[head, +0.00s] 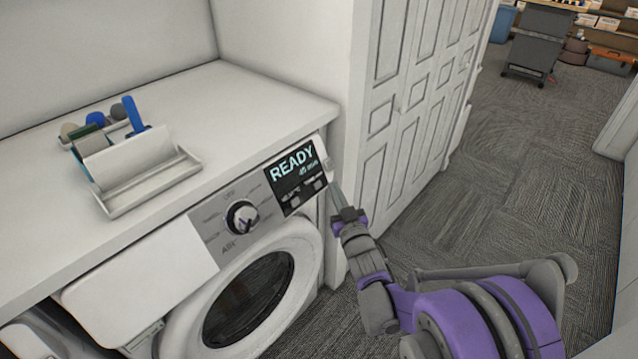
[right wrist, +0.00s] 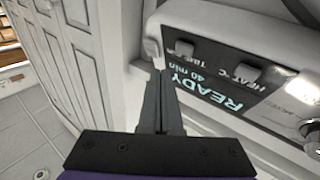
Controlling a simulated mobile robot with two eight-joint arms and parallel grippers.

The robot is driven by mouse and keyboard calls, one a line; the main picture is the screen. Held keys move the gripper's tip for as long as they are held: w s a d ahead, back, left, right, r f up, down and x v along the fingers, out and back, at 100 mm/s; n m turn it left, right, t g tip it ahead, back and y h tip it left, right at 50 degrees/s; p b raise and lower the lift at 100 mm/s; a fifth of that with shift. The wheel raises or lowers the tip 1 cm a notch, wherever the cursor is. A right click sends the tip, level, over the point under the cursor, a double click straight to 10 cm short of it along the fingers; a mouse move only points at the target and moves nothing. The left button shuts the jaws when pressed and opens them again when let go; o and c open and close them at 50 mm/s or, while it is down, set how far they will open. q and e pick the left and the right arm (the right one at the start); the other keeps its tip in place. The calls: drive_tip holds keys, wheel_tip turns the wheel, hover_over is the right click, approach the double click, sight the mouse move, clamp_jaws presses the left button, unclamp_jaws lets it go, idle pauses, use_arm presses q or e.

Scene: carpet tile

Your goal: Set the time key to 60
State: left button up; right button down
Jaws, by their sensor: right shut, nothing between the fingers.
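The white washing machine's dark display (head: 296,173) reads READY with a smaller line under it. In the right wrist view the display (right wrist: 205,85) shows upside down and reads READY, 40 min. The time key (right wrist: 180,48), a small grey rocker beside the label TIME, sits near the panel's outer end. The heat key (right wrist: 246,75) sits beside it. My right gripper (head: 334,187) is at the panel's right end. In the right wrist view its fingers (right wrist: 162,80) are together and empty, close to the time key; I cannot tell whether they touch the machine. My left gripper is not in view.
A round dial (head: 242,216) is left of the display, above the round door (head: 248,300). A white organizer (head: 150,180) with brushes stands on the counter (head: 40,200). White panelled cabinet doors (head: 410,110) rise close behind my right gripper. Carpet at right is clear.

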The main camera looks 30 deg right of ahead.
sight(318, 185)
drive_tip(key=shift+s+d+r+p, duration=0.2)
drive_tip(key=shift+s+d+r, duration=0.1)
drive_tip(key=shift+s, duration=0.25)
drive_tip(key=shift+s+d+r+p, duration=0.15)
drive_tip(key=shift+s+r, duration=0.1)
drive_tip(key=shift+s, duration=0.25)
idle(2.2)
drive_tip(key=s+r+p, duration=0.1)
drive_tip(key=p, duration=0.1)
drive_tip(key=s+d+p, duration=0.1)
drive_tip(key=s+p, duration=0.1)
drive_tip(key=shift+d+r, duration=0.15)
drive_tip(key=shift+r, duration=0.2)
drive_tip(key=w+a+f+b, duration=0.2)
drive_tip(key=w+a+f, duration=0.1)
drive_tip(key=w, duration=0.4)
drive_tip(key=shift+f, duration=0.5)
drive_tip(key=shift+w, duration=0.1)
